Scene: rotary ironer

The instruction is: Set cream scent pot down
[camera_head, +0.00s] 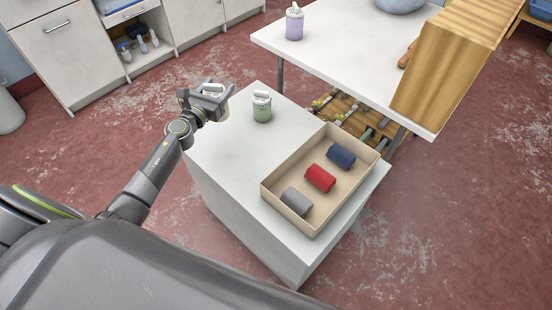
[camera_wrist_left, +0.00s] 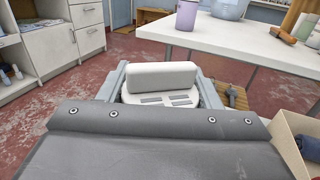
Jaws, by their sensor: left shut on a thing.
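My left gripper (camera_head: 208,98) is shut on the cream scent pot (camera_head: 222,114) near the left edge of a white cabinet top (camera_head: 225,152). Its lid, with a thick white bar handle and slots, shows between the jaws in the left wrist view (camera_wrist_left: 162,77). The pot looks upright; its body is mostly hidden by the gripper. I cannot tell whether its base is above the cabinet top or just off its edge. A green scent pot (camera_head: 262,109) stands on the cabinet top, to the right of the gripper. My right gripper is not in view.
A tan tray (camera_head: 275,200) on the cabinet holds grey, red and dark blue rolls. A white table (camera_head: 340,50) behind bears a lilac pot (camera_head: 294,24) and a wooden box (camera_head: 440,80).

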